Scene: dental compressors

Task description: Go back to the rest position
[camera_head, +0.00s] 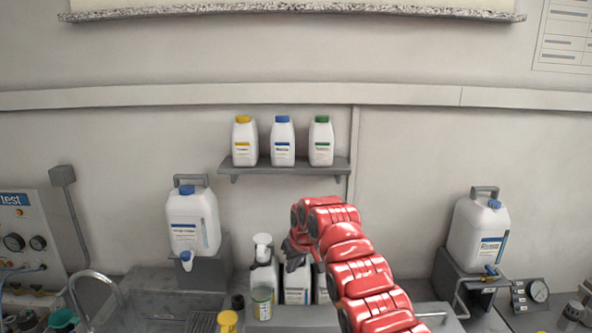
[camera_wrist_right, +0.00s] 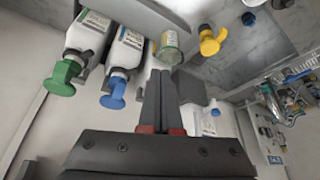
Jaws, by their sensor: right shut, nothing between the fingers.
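My right arm, red, reaches in from the bottom right of the head view, and its gripper (camera_head: 296,250) is over the bottles on the counter, partly hidden by the wrist. In the right wrist view the two dark fingers of the right gripper (camera_wrist_right: 160,90) are together with nothing between them. White bottles with a green cap (camera_wrist_right: 62,78) and a blue cap (camera_wrist_right: 114,90) are beside the fingers there, apart from them. My left gripper is not in view.
A wall shelf (camera_head: 290,168) holds three capped bottles. White canisters stand left (camera_head: 192,225) and right (camera_head: 478,235) on grey stands. A sink tap (camera_head: 98,280) and a gauge panel (camera_head: 25,240) are at left.

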